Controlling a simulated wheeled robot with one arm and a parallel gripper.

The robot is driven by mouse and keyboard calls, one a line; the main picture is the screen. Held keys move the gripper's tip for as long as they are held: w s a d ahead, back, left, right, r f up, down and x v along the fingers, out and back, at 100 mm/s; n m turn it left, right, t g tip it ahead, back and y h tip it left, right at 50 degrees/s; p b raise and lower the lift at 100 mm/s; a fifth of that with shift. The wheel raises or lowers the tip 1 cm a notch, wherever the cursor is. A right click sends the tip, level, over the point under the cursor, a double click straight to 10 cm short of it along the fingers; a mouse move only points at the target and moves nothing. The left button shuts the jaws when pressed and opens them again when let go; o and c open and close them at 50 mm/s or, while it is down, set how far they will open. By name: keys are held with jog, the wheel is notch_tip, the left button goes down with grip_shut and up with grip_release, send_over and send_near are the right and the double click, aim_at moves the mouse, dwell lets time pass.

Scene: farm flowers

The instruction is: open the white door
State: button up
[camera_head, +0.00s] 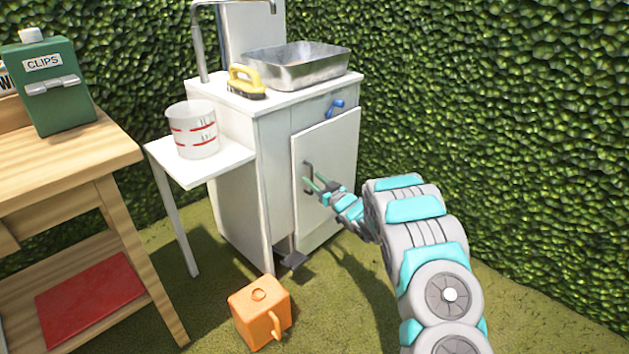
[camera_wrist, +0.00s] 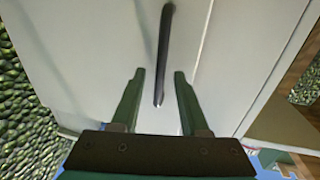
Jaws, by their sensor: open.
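The white door (camera_head: 325,185) is on the front of a white sink cabinet in the head view and looks shut or nearly so. It also fills much of the wrist view (camera_wrist: 90,60). A dark bar handle (camera_head: 307,172) is on the door's left side. In the wrist view the handle (camera_wrist: 163,50) points down between the two green fingers. My gripper (camera_head: 316,186) is open at the handle. In the wrist view my gripper (camera_wrist: 159,75) has one finger on each side of the handle's end. I cannot tell whether either finger touches it.
An orange can (camera_head: 262,312) stands on the grass in front of the cabinet. A side shelf holds a measuring cup (camera_head: 193,130). A metal basin (camera_head: 296,66) and a brush (camera_head: 246,82) are on top. A wooden workbench (camera_head: 75,160) stands left; a hedge (camera_head: 520,120) is behind.

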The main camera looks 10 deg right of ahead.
grip_shut()
dwell(1.4)
